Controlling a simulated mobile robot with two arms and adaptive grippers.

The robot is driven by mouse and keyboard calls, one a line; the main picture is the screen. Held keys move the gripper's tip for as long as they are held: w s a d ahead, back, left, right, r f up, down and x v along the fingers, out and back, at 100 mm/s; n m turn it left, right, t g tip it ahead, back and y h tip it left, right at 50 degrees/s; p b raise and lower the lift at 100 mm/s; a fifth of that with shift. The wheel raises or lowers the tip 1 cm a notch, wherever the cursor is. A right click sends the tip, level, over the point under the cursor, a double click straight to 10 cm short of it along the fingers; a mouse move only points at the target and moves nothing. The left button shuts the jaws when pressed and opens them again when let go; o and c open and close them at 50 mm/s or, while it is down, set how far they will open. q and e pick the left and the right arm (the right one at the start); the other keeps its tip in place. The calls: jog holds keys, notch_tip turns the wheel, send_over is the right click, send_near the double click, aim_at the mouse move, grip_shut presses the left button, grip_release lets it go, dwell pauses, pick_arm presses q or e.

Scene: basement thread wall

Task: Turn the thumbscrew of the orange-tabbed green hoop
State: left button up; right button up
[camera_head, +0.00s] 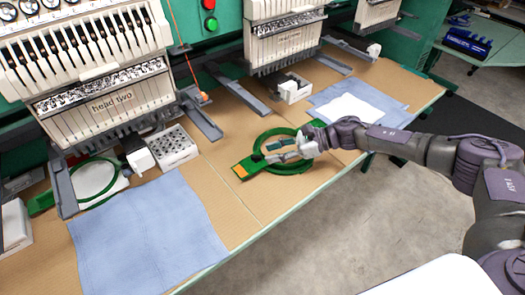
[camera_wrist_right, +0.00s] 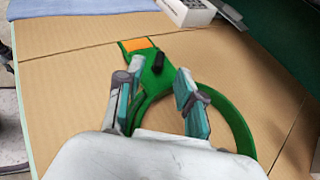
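The green hoop (camera_head: 262,137) with the orange tab (camera_head: 240,171) lies flat on the tan table near its front edge. In the right wrist view, the hoop (camera_wrist_right: 235,120) shows with its orange tab (camera_wrist_right: 138,43) and a black thumbscrew (camera_wrist_right: 157,62) standing on its bracket. My right gripper (camera_head: 268,153) is above the hoop, its fingers pointing toward the tab end. In the wrist view, the right gripper (camera_wrist_right: 158,96) is open, with teal pads apart and nothing between them; the thumbscrew appears just beyond the fingertips. I cannot tell its exact height. My left gripper is out of view.
Another green hoop (camera_head: 95,183) with white fabric is at the left, under an embroidery machine (camera_head: 90,70). Blue cloth (camera_head: 145,235) lies at the front left, more cloth (camera_head: 378,97) at the right. A white perforated block (camera_head: 172,147) stands left of the orange-tabbed hoop.

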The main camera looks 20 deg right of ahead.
aim_at(260, 156)
jog(key=x, duration=0.2)
jog(key=shift+a, duration=0.3)
jog(key=shift+w+a+f, duration=0.15)
jog(key=shift+a, duration=0.1)
jog(key=shift+w+a+f, duration=0.1)
jog(key=shift+a+f, duration=0.05)
jog(key=shift+a, duration=0.05)
jog(key=c, duration=0.5)
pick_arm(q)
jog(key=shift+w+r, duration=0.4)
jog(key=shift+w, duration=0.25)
pick_arm(e)
grip_shut()
